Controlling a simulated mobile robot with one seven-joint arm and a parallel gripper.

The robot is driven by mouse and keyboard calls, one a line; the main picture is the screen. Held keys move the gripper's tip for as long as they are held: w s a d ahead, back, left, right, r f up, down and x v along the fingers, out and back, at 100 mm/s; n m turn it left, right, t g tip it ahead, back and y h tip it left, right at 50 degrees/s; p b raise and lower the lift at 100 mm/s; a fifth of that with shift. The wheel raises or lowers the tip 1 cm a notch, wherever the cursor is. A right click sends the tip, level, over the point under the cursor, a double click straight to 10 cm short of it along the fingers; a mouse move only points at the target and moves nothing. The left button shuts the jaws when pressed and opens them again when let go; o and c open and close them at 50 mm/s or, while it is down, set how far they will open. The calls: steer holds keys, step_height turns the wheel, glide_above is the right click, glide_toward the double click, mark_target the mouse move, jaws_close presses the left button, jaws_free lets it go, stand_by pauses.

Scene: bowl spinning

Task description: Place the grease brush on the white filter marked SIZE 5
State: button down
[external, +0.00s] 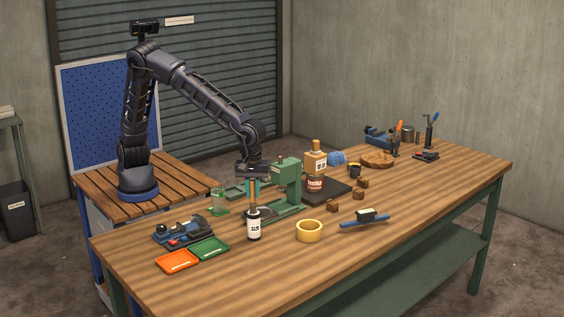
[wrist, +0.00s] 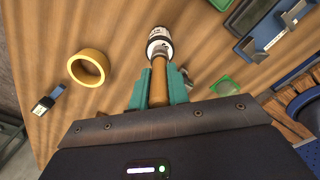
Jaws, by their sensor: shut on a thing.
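My gripper (external: 253,184) has teal fingers and is shut on the wooden handle of the grease brush (external: 252,200), above the front-left part of the workbench. In the wrist view, the handle (wrist: 159,88) lies between the fingers (wrist: 158,76), with a pale metal part at its far end. A white-labelled cylinder with dark ends (external: 254,228), which looks like the white filter, stands upright on the bench directly below. It also shows in the wrist view (wrist: 158,34). The brush end meets or overlaps its top; I cannot tell whether they touch. The SIZE 5 marking is not legible.
A green press (external: 289,183) stands close behind on the right. A yellow ring (external: 309,231) lies to the right, a green-tinted cup (external: 219,203) to the left. Orange (external: 177,261) and green (external: 209,249) trays lie front left.

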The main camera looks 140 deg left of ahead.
steer(key=c, duration=1.3)
jaws_free()
steer(key=shift+c, duration=0.2)
step_height(320, 180, up, 12)
steer(key=shift+f, duration=0.1)
steer(key=shift+s+r, duration=0.3)
steer(key=shift+r, duration=0.15)
steer(key=s+d+r+m+t, duration=0.1)
steer(key=s+d+r+m, duration=0.15)
steer(key=s+m, duration=0.4)
steer(key=s+d+r+m+t+h, duration=0.1)
steer(key=s+d+r+m, duration=0.15)
steer(key=s, duration=0.75)
steer(key=s+d+r+m, duration=0.25)
steer(key=s+m, duration=0.25)
steer(key=s, duration=0.4)
steer(key=s+d+f+m+t, duration=0.1)
steer(key=s+d+f+m, duration=0.1)
steer(key=s+m, duration=0.4)
steer(key=s+d+f+m+t+y, duration=0.1)
steer(key=s+d+f+m, duration=0.2)
steer(key=s+m, duration=0.4)
steer(key=s, duration=0.7)
steer(key=shift+s+d+f+t, duration=0.2)
steer(key=shift+s+d+t, duration=0.05)
steer(key=shift+t, duration=0.05)
